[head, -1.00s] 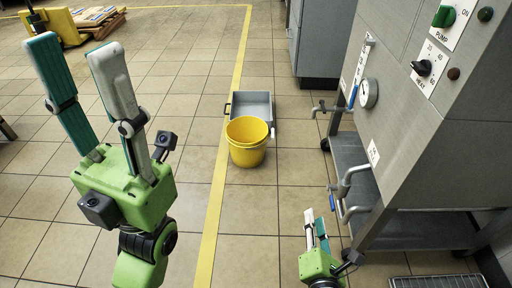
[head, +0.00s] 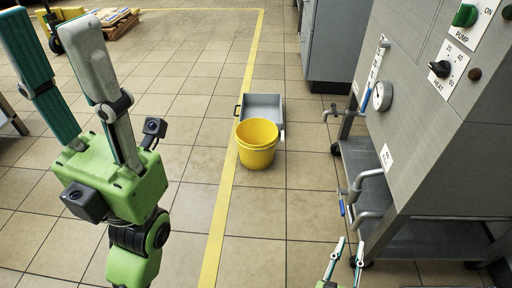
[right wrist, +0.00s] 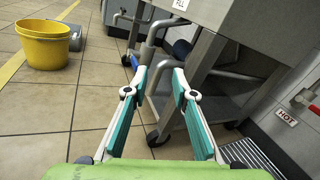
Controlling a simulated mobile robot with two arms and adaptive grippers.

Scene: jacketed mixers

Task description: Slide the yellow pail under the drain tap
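The yellow pail (head: 257,145) stands upright and empty on the tiled floor, right of the yellow line. It also shows at the upper left in the right wrist view (right wrist: 45,46). A pipe tap (head: 366,190) with a blue handle sticks out low from the grey mixer; another tap (head: 333,112) sits further back. I cannot tell which is the drain tap. My left gripper (head: 48,32) is open, empty and raised at the left. My right gripper (head: 349,251) is open and empty, low near the nearer tap and apart from the pail; its fingers show in the right wrist view (right wrist: 160,72).
A grey open tray (head: 262,106) lies on the floor just behind the pail. The mixer (head: 425,130) stands on a wheeled frame at the right. In the right wrist view, a floor grate (right wrist: 255,160) lies at the lower right. The floor between pail and mixer is clear.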

